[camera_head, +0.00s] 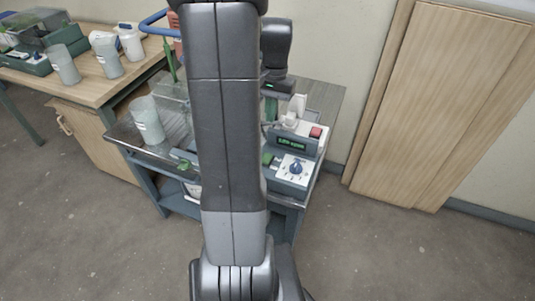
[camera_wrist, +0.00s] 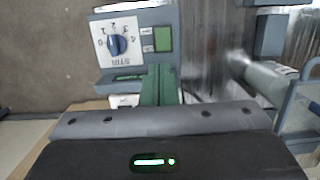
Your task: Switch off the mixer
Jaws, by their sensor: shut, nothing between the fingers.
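The mixer's control box (camera_head: 292,178) stands on the cart. Its white face carries a blue dial (camera_head: 296,167), with a green button (camera_head: 267,159) to the left. Behind the dial are a lit green display (camera_head: 291,142) and a red switch (camera_head: 316,132). In the wrist view, the blue dial (camera_wrist: 117,44), marked STIR and numbered, and the green button (camera_wrist: 163,39) show close up. My gripper (camera_wrist: 159,70) is shut and empty, its green fingers beside the box's display edge. I cannot tell whether the fingers touch the box.
A pale cup (camera_head: 147,119) stands at the cart's left. A wooden table (camera_head: 92,87) with several cups stands at the back left. A wooden panel (camera_head: 440,95) leans on the wall at right. The floor (camera_head: 400,250) at right is clear.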

